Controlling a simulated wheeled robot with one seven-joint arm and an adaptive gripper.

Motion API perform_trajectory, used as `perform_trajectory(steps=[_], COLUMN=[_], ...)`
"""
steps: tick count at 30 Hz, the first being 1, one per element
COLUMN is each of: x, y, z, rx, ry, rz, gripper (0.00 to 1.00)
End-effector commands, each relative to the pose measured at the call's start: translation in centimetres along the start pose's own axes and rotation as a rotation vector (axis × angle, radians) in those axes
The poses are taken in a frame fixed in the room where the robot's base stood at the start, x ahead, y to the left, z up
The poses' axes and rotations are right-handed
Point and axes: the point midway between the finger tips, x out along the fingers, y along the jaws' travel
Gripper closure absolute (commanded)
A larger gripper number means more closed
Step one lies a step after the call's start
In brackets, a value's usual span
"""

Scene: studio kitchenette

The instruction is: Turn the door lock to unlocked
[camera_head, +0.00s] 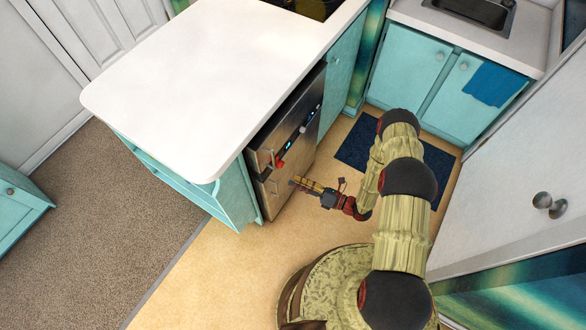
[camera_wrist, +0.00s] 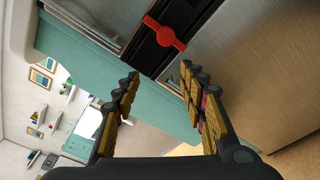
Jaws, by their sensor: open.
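The lock appears to be a small red turn-handle with a round middle (camera_wrist: 165,36), on a black strip of a steel appliance front. In the wrist view its bar lies at a slant across the strip, from upper left to lower right. In the head view the red handle (camera_head: 279,163) shows near the left end of the dark panel. My gripper (camera_head: 294,181) is low in front of the appliance, close to the handle. In the wrist view my gripper (camera_wrist: 160,76) is open and empty, with fingers either side below the handle and apart from it.
The steel appliance (camera_head: 287,140) is set under a white counter (camera_head: 220,75) with teal cabinet sides. A dark blue mat (camera_head: 355,150) lies on the floor behind my arm. Teal sink cabinets (camera_head: 440,90) stand at the back right. Tan floor is clear at the front left.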

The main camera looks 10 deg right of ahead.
Motion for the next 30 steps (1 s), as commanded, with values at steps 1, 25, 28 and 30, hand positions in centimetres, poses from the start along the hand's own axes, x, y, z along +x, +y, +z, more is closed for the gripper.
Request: perform_trajectory(steps=[1, 25, 28, 30], x=[0.1, 7.2, 7.6, 7.7], y=[-0.7, -1.1, -1.1, -1.1], z=[1.2, 3.8, 3.9, 4.0], rx=[0.015, 0.103, 0.103, 0.103], ry=[-0.039, -0.108, -0.110, -0.110], rz=[-0.017, -0.020, -0.021, -0.021], gripper=[0.58, 0.58, 0.58, 0.58])
